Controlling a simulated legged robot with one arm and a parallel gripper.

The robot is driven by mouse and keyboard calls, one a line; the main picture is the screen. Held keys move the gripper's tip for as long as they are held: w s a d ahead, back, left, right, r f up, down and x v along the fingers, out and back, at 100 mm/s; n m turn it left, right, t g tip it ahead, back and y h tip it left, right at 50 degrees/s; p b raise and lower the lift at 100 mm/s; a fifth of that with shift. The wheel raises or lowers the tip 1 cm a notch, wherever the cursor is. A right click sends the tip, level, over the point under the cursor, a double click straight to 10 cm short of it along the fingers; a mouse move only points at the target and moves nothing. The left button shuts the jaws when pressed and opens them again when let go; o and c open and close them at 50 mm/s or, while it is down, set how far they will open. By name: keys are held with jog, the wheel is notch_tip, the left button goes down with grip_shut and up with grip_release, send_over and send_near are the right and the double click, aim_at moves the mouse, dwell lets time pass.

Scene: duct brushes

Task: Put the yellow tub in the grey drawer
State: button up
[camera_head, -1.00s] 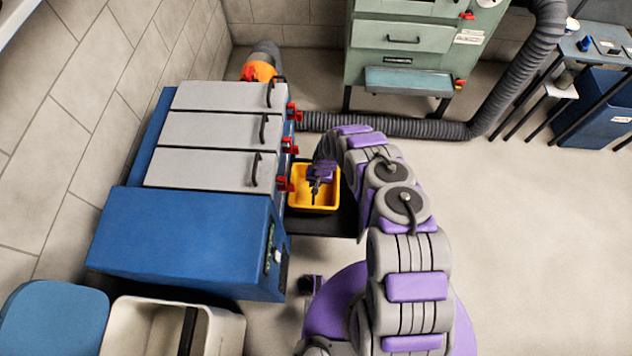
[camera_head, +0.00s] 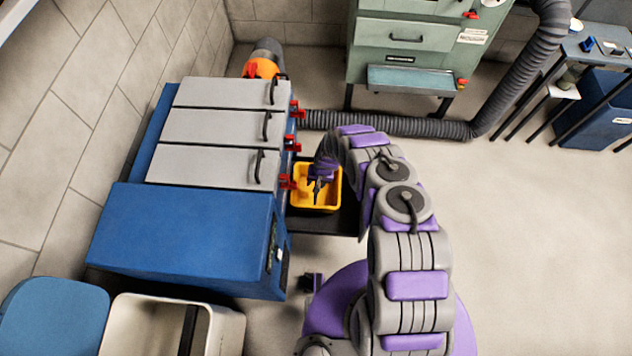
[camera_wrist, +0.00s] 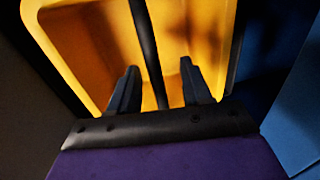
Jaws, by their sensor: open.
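The yellow tub (camera_head: 329,204) sits on a low dark shelf (camera_head: 335,224) at the right side of the blue unit. My gripper (camera_head: 317,188) is down at the tub, inside its outline. In the wrist view the yellow tub (camera_wrist: 88,50) fills the upper part, and a black bar (camera_wrist: 149,50) crosses it. The open fingers of my gripper (camera_wrist: 158,82) stand on either side of this bar, apart from it. No drawer shows open. The blue unit has three grey fronts with black handles, the nearest grey front (camera_head: 205,166) closest to the tub; which is the grey drawer I cannot tell.
Red latches (camera_head: 287,182) stick out from the blue unit (camera_head: 185,235) near the tub. A green cabinet (camera_head: 420,60) stands behind, with a ribbed hose (camera_head: 410,127) along the floor. A pale bin (camera_head: 230,325) stands at front left. The floor at right is clear.

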jog(key=shift+d+r, duration=0.15)
jog(key=shift+d, duration=0.15)
jog(key=d+r+p, duration=0.3)
jog(key=r+p, duration=0.7)
jog(key=r, duration=1.1)
jog(key=shift+r+p, duration=0.3)
jog(key=shift+r, duration=0.1)
